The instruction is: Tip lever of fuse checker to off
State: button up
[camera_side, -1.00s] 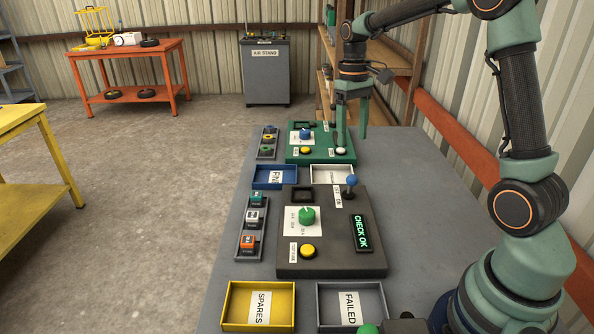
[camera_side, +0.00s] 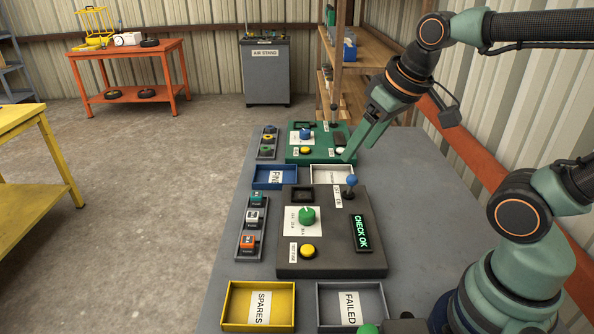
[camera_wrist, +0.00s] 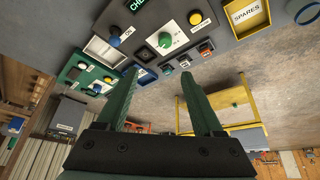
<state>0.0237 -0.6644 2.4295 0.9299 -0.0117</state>
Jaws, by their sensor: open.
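The dark grey checker box (camera_side: 345,258) stands on the bench in the side view, with a lit "CHECK OK" display (camera_side: 361,233), a green dial (camera_side: 307,216) and a yellow button (camera_side: 308,251). Its blue-knobbed lever (camera_side: 351,181) stands at the box's far right corner, beside an "ON" label. The lever knob also shows in the wrist view (camera_wrist: 113,32), up and left of my fingertips. My gripper (camera_side: 349,155) is open and empty. It is tilted, beyond the lever and near the right edge of the green panel, apart from the lever.
A green panel (camera_side: 330,154) with its own lever stands farther back. A blue tray (camera_side: 256,184) and a white tray (camera_side: 316,177) lie between the boxes. A yellow tray (camera_side: 231,301) and a grey tray (camera_side: 381,290) lie in front. The bench's right side (camera_side: 435,215) is clear.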

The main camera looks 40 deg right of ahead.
jog(key=m+g, duration=0.2)
jog(key=g, duration=0.3)
send_near(352, 175)
notch_tip(352, 175, down, 12)
jog(key=shift+w+r, duration=0.1)
jog(key=shift+r, duration=0.05)
dwell(0.4)
jog(key=shift+c, duration=0.3)
grip_shut()
jog(key=shift+r, duration=0.1)
dwell(1.0)
